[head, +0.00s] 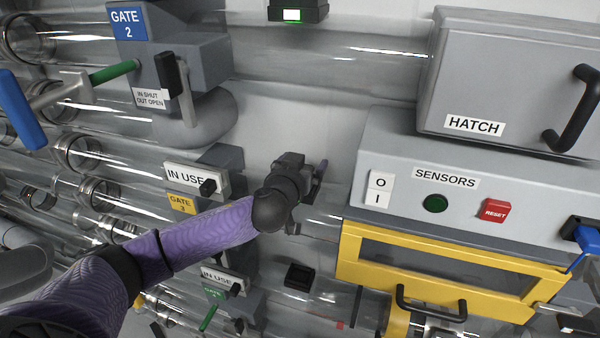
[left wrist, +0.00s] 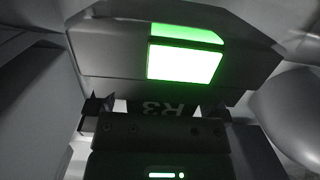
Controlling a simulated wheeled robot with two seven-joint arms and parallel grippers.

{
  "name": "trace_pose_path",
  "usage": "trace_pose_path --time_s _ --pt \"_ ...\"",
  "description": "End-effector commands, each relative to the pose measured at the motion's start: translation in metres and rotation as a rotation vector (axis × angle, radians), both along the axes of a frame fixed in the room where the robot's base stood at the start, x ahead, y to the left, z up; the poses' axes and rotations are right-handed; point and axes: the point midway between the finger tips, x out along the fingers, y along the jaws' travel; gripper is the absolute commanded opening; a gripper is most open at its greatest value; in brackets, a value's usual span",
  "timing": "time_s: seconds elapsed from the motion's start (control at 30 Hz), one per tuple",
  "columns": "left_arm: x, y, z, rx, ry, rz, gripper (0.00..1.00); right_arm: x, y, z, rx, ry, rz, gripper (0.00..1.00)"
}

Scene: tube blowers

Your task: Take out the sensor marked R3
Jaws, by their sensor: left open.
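In the left wrist view a dark grey sensor (left wrist: 110,50) with a bright green lit window fills the upper middle. The marking R3 (left wrist: 165,109) shows upside down on its lower edge, partly covered by my gripper. My left gripper (left wrist: 152,112) is open, close in front of the sensor, with a fingertip to either side of the marking. Whether the fingers touch it I cannot tell. In the head view my left gripper (head: 312,180) is up by the tubes at the middle, and it hides the sensor there. My right gripper is not in view.
A black unit with a green light (head: 298,12) is at the top of the head view. A small black square fixture (head: 299,276) is below my gripper. The grey SENSORS panel (head: 400,165) and yellow-framed door (head: 350,260) stand to the right. IN USE boxes (head: 196,178) are to the left.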

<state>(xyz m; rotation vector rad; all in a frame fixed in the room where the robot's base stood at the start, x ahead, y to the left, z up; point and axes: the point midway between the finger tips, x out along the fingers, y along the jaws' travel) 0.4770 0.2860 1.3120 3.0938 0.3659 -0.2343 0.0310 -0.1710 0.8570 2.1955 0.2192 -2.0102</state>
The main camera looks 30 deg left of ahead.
Motion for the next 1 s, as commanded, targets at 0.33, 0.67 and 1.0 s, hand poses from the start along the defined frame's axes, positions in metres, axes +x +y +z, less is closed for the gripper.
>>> trace_pose_path --time_s 0.33,0.67,1.0 --pt "-0.001 0.000 0.000 0.000 0.000 0.000 0.51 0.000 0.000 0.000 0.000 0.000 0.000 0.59" --pt "-0.001 0.000 0.000 0.000 0.000 0.000 0.07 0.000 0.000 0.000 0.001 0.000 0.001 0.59" --pt "0.000 0.000 0.024 -0.001 -0.004 0.000 0.07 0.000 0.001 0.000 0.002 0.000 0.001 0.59"
